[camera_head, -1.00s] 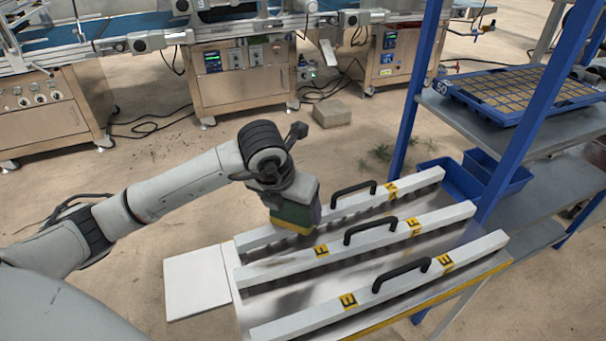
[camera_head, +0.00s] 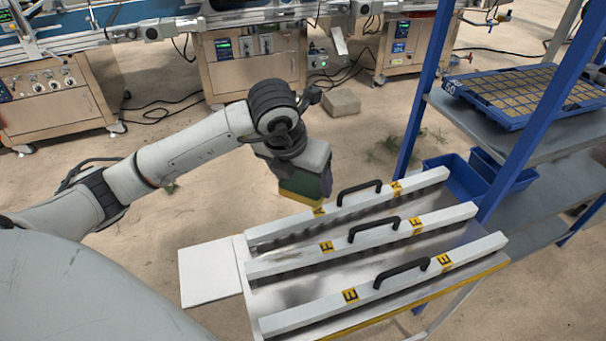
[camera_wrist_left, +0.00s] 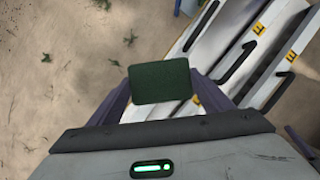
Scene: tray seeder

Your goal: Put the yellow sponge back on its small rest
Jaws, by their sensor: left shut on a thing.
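My left gripper (camera_head: 306,186) is shut on the sponge (camera_head: 298,183), which has a dark green upper layer and a yellow underside. It holds the sponge in the air near the left end of the rearmost white bar. In the left wrist view, the sponge's green face (camera_wrist_left: 160,82) sits between the two purple fingers; its yellow side is hidden there. A flat white plate (camera_head: 210,272) lies at the left end of the metal table; I cannot tell whether it is the small rest. My right gripper is not in view.
Three white bars with black handles lie across the metal table (camera_head: 303,291); the front bar (camera_head: 345,292) is nearest. A blue-post shelf (camera_head: 550,138) stands at right, with a blue seed tray (camera_head: 490,112) on it and blue bins (camera_head: 455,178) below. Floor behind the sponge is open.

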